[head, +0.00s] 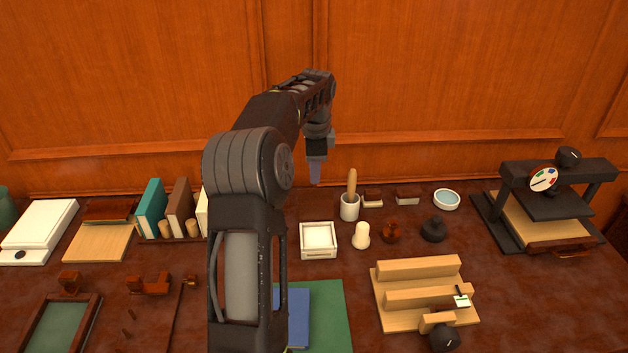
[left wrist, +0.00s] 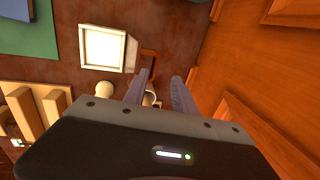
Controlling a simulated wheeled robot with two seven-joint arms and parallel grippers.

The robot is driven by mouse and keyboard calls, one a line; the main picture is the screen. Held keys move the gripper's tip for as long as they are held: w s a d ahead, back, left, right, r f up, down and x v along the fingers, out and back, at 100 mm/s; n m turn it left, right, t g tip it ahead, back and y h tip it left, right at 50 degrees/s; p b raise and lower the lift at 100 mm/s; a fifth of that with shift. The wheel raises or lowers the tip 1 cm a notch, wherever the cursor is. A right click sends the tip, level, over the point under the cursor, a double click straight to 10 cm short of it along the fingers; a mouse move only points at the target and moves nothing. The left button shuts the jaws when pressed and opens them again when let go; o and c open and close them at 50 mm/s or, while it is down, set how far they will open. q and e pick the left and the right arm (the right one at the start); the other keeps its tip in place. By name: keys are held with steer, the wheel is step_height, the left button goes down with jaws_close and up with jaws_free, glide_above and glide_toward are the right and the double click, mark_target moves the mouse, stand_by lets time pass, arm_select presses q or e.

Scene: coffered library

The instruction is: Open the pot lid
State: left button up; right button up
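No pot with a lid can be clearly made out. A small dark round piece with a knob (head: 433,230) and a reddish-brown knobbed piece (head: 391,233) stand right of centre; I cannot tell whether either is the pot. A white cup (head: 349,210) holds an upright wooden stick. My left gripper (head: 316,172) points down, above the back of the desk and left of the cup. In the left wrist view its two fingers (left wrist: 162,88) are apart, with nothing seen held between them; the cup's rim (left wrist: 148,98) shows partly hidden behind them. My right gripper is not in view.
A white square tray (head: 318,254) and a cream knobbed piece (head: 362,236) stand in front of the cup. Books (head: 152,208) stand left. A wood-panelled wall (head: 430,80) rises behind.

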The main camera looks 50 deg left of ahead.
arm_select(q)
steer(key=shift+s+d+r, duration=0.1)
steer(key=shift+d+r, duration=0.1)
steer(key=shift+r, duration=1)
steer(key=shift+c, duration=0.3)
steer(key=shift+w+f+b, duration=0.2)
steer(key=shift+b, duration=0.3)
steer(key=shift+c, duration=1.4)
steer(key=shift+w+a+r+n, duration=0.1)
steer(key=shift+w+r+n, duration=0.05)
steer(key=shift+n, duration=0.35)
steer(key=shift+w+a+r+n, duration=0.1)
steer(key=shift+r+n, duration=0.05)
steer(key=shift+n, duration=0.35)
steer(key=c, duration=0.3)
steer(key=n, duration=0.3)
steer(key=shift+w+a+r+n+t+y+b, duration=0.25)
steer(key=shift+n+t+y+b, duration=0.05)
steer(key=shift+n, duration=0.1)
jaws_close()
steer(key=n, duration=0.4)
steer(key=r+n, duration=0.1)
steer(key=n, duration=0.3)
steer(key=a+n, duration=0.1)
steer(key=n, duration=0.3)
steer(key=shift+w+r+y, duration=0.15)
steer(key=shift+w+y, duration=0.15)
steer(key=shift+w, duration=0.05)
